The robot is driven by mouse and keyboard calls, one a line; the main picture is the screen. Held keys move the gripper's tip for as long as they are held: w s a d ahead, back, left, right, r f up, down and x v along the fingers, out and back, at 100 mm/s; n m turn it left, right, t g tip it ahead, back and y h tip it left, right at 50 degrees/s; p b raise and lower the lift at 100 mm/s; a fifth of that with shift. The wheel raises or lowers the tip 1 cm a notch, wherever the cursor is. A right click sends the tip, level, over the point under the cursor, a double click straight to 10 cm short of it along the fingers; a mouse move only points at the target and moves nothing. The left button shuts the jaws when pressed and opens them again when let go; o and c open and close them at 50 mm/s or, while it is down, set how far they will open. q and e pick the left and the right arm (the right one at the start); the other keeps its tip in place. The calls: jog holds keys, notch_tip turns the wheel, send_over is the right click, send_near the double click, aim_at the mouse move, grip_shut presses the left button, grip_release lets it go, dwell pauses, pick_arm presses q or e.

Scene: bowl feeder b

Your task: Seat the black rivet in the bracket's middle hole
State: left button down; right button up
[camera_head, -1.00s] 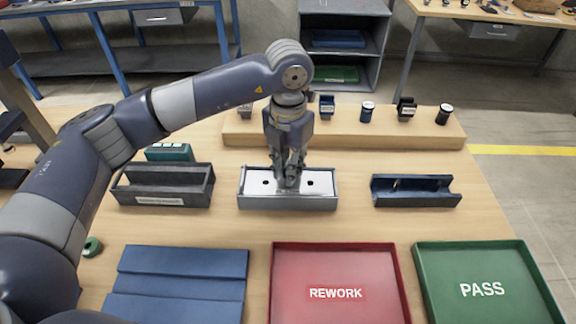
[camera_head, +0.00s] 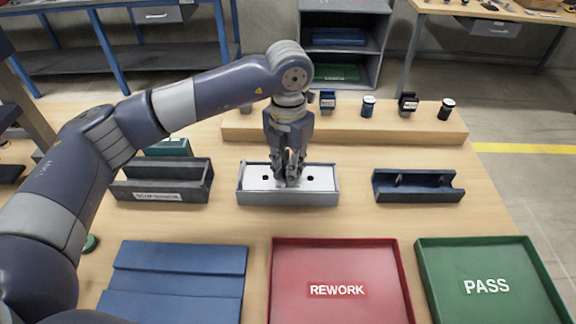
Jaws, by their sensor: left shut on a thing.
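The bracket (camera_head: 325,178) is a pale plate lying in a grey open-topped holder (camera_head: 288,198) in the middle of the table. Two dark holes show in it, one left and one right of my left gripper. My left gripper (camera_head: 290,181) points straight down over the bracket's middle, its fingers shut with the tips at or just above the plate. The fingers cover the middle hole and the black rivet between them, so I cannot tell how far the rivet is in. My right gripper is not in view.
A dark grey trough (camera_head: 160,196) stands left, a dark blue cradle (camera_head: 418,195) right. A wooden ledge (camera_head: 345,133) behind carries several small parts. In front lie a blue stepped panel (camera_head: 175,290), a red REWORK tray (camera_head: 283,300) and a green PASS tray (camera_head: 435,300).

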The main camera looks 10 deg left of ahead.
pick_arm(q)
jog(key=shift+f, duration=0.15)
jog(key=c, duration=1.4)
grip_release()
notch_tip(320, 180, up, 12)
